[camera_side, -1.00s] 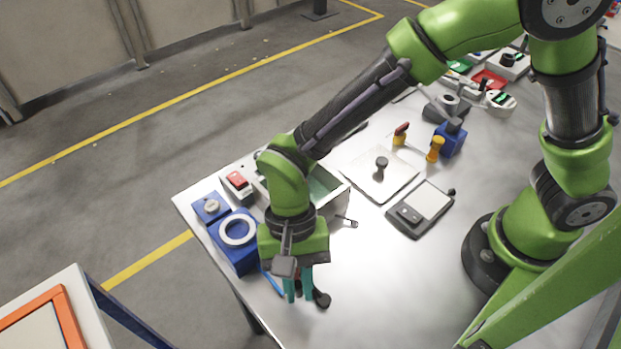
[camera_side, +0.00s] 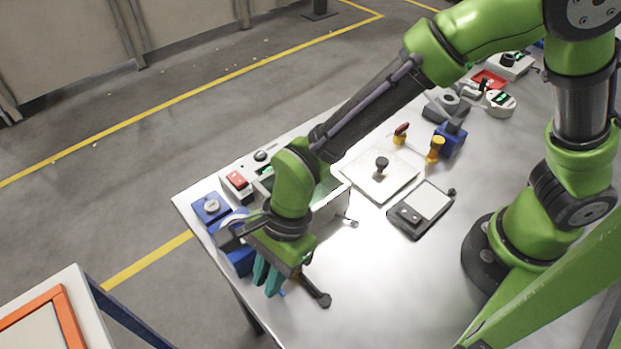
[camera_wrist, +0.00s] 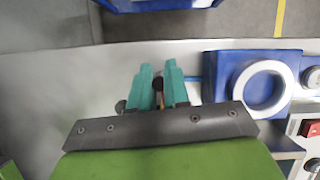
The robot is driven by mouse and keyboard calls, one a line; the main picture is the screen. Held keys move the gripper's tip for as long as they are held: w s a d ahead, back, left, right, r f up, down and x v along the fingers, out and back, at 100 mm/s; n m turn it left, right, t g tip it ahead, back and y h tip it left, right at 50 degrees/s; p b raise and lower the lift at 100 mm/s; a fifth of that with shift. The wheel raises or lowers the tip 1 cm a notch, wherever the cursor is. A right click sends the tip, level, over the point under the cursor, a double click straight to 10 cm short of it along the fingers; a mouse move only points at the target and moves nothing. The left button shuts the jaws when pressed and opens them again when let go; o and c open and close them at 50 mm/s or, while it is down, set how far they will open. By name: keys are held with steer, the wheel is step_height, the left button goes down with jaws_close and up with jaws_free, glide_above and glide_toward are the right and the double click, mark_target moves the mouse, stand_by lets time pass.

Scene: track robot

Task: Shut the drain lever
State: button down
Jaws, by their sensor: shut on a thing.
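My gripper (camera_side: 268,279) has teal fingers and is low over the near left edge of the metal table, in front of a blue unit with a white ring (camera_side: 236,222). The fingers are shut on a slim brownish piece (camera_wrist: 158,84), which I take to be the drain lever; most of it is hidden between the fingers. In the wrist view, the gripper (camera_wrist: 158,75) is left of the blue unit (camera_wrist: 232,68). A dark rod with a round knob (camera_side: 323,299) lies just right of the fingers. The knob also shows in the wrist view (camera_wrist: 120,107). A bit of blue shows beside the fingers.
A white box with a red switch (camera_side: 237,181) and a small blue box with a dial (camera_side: 211,207) stand behind the gripper. A scale-like device (camera_side: 421,208) and a white plate (camera_side: 380,172) are further right. The table's front middle is clear.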

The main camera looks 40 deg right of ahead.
steer(key=shift+w+m+t, duration=0.3)
steer(key=shift+w+m, duration=0.1)
steer(key=shift+m, duration=0.3)
steer(key=shift+w, duration=0.1)
steer(key=c, duration=1.1)
jaws_free()
steer(key=shift+r, duration=0.1)
steer(key=v, duration=1.6)
steer(key=shift+d+r, duration=0.25)
steer(key=shift+r, duration=0.05)
